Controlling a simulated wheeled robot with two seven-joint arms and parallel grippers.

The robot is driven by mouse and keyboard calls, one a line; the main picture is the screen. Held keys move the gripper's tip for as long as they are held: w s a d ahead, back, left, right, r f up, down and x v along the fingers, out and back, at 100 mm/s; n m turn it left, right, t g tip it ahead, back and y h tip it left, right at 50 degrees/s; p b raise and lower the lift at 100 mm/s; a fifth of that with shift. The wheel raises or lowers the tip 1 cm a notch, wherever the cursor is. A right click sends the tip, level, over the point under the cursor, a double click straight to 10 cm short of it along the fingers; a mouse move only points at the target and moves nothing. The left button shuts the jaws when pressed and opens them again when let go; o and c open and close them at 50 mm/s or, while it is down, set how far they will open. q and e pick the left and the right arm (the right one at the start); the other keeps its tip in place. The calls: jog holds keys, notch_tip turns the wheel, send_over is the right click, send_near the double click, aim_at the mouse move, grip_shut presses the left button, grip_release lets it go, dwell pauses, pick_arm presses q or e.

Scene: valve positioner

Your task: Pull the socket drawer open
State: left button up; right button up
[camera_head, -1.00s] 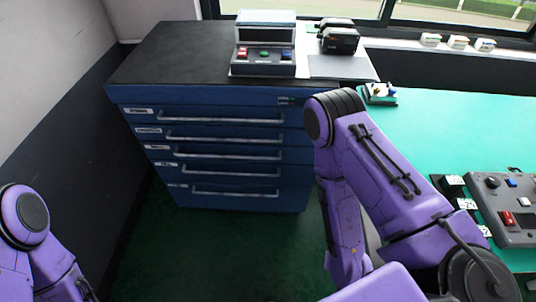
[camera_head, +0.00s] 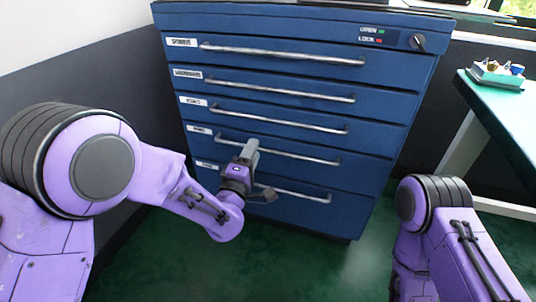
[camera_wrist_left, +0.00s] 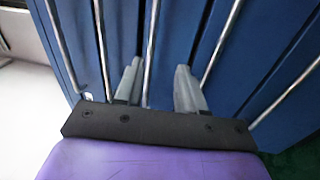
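A blue cabinet (camera_head: 290,88) has several closed drawers, each with a long silver bar handle. The third drawer from the top (camera_head: 225,117) has a blurred label (camera_head: 193,101) that may read sockets; its handle (camera_head: 285,119) is uncovered in the head view. My left gripper (camera_head: 250,150) is in front of the cabinet, over the fourth handle (camera_head: 300,154) in the head view. In the left wrist view, its two fingers (camera_wrist_left: 157,80) are apart, with the third handle (camera_wrist_left: 150,40) running between them; I cannot tell whether they reach around it. My right gripper is out of view.
An OPEN/LOCK panel with a knob (camera_head: 417,41) is at the cabinet's upper right. A green-topped table (camera_head: 505,110) with a small tray (camera_head: 495,76) stands at the right. Dark green floor (camera_head: 300,260) lies clear before the cabinet. A wall is close at the left.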

aim_at(269, 121)
pick_arm(q)
jog(key=x, duration=0.3)
jog(key=b+x, duration=0.1)
jog(key=x, duration=0.3)
jog(key=d+r+x, duration=0.1)
jog(key=x, duration=0.3)
jog(key=shift+s+r+b, duration=0.1)
jog(key=shift+s+b, duration=0.1)
jog(key=shift+b, duration=0.15)
jog(key=shift+a, duration=0.1)
grip_shut()
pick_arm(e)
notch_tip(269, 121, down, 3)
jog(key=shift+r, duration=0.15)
